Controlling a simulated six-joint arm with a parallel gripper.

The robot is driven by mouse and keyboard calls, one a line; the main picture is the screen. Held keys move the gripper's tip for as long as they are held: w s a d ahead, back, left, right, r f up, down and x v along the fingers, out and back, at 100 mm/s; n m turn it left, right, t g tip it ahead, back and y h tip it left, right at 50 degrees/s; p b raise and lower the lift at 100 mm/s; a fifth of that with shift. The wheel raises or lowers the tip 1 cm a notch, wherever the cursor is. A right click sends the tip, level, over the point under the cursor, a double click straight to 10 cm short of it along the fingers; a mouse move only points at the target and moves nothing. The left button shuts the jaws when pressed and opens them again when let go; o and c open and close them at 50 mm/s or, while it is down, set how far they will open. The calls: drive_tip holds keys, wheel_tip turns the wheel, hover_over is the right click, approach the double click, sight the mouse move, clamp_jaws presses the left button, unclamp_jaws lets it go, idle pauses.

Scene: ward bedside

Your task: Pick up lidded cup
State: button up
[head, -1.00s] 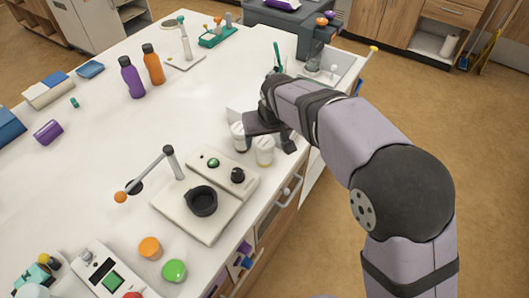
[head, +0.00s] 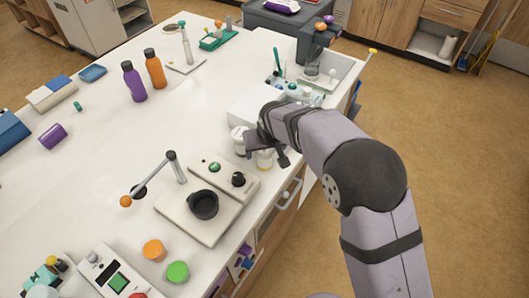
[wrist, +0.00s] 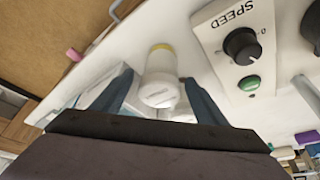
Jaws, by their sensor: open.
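The left one (head: 239,146) is partly hidden by my gripper. My gripper (head: 270,150) is open, with one finger on either side of the cup in the wrist view. Contact with it is not visible.
A stirrer plate with a black bowl (head: 203,205) stands close to the cups; its knob (wrist: 241,44) is right of them in the wrist view. A white box (head: 250,104) is behind my gripper. Bottles (head: 134,84) stand farther back. The table's middle is clear.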

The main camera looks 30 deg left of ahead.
drive_tip(key=shift+w+a+f, duration=0.15)
drive_tip(key=shift+f, duration=0.35)
drive_tip(key=shift+c, duration=0.7)
drive_tip(key=c, duration=1.1)
drive_tip(key=shift+r, duration=0.15)
drive_tip(key=shift+c, duration=0.2)
